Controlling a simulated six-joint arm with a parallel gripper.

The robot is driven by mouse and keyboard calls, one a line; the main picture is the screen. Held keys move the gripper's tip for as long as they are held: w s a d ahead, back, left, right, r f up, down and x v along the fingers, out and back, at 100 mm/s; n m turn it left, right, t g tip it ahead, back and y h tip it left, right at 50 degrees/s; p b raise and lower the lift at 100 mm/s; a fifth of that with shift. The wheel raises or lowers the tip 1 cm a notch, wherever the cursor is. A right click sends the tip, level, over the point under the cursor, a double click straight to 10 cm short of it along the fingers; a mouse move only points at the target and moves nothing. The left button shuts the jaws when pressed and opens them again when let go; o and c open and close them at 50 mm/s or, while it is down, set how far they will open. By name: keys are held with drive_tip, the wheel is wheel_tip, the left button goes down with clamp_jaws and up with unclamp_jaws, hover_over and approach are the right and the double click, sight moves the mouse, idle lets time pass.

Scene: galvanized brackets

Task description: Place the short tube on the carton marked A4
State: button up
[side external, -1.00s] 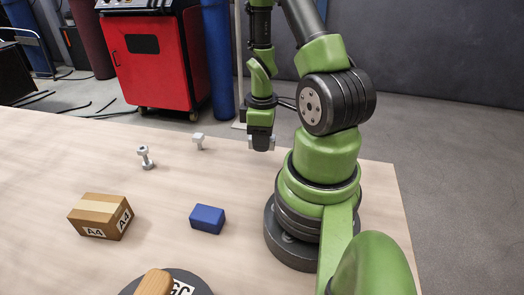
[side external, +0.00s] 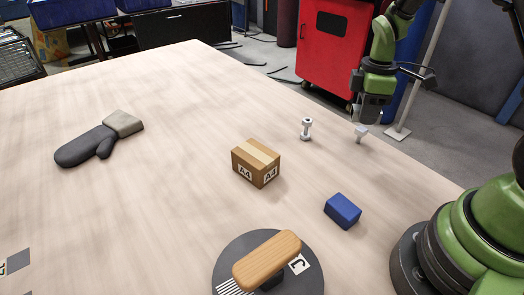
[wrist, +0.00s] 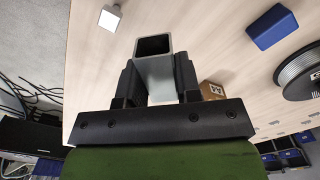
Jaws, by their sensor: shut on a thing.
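My gripper (side external: 371,110) is at the table's far right edge in the side view. In the wrist view my gripper (wrist: 158,82) is shut on a short grey square tube (wrist: 154,70), whose open end faces away from the gripper base. In the side view the tube is mostly hidden by the fingers. The brown carton marked A4 (side external: 256,163) stands on the table, left of and nearer the camera than my gripper, with nothing on its taped top. It shows partly in the wrist view (wrist: 211,91), behind the right finger.
A blue block (side external: 342,211) lies near the carton. A pale square-headed part (side external: 361,132) stands close to my gripper; a dumbbell-shaped grey part (side external: 306,128) stands left of it. A dark disc (side external: 226,262) with a wooden handle is at the front, a glove (side external: 100,140) at left.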

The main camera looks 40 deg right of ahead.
drive_tip(key=w+a+r+n, duration=0.3)
drive_tip(key=w+a+n, duration=0.3)
drive_tip(key=w+a, duration=0.45)
drive_tip(key=r+n, duration=0.2)
drive_tip(key=n, duration=0.1)
hover_over(255, 152)
wheel_tip(255, 152, down, 10)
drive_tip(key=shift+s+r, duration=0.1)
drive_tip(key=shift+f, duration=0.2)
drive_tip(key=shift+f, duration=0.15)
drive_tip(key=o, duration=0.9)
drive_tip(key=shift+o, duration=0.2)
